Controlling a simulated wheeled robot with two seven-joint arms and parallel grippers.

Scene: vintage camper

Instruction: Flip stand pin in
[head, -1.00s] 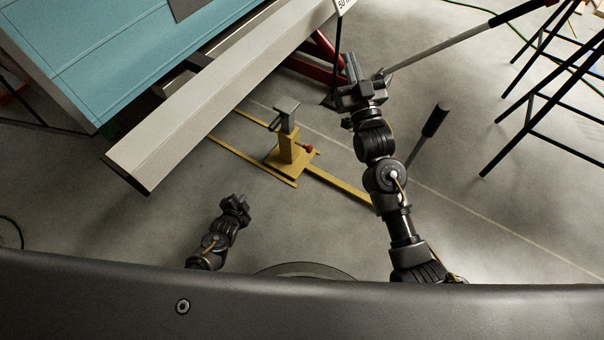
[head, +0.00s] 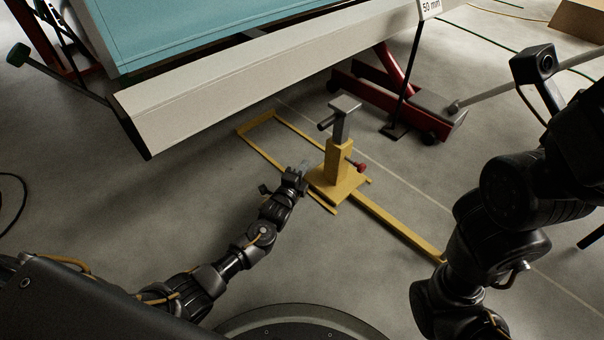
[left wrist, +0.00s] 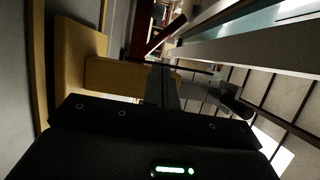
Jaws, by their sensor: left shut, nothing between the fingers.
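The stand is a yellow base with a yellow column (head: 339,160) and a grey post with a flat top (head: 344,104). A pin with a red knob (head: 360,167) sticks out at the right side of the column, away from my left gripper. My left gripper (head: 302,167) is shut and empty, low and just left of the column; I cannot tell whether it touches. In the left wrist view, the shut fingers (left wrist: 163,86) lie in front of yellow stand parts (left wrist: 80,55). The pin cannot be made out there. My right arm fills the right side; its fingers are not visible.
The camper's pale lower edge (head: 260,80) hangs behind the stand. Yellow floor rails (head: 395,222) run past the base. A red jack (head: 385,90) with a grey end stands at the back right.

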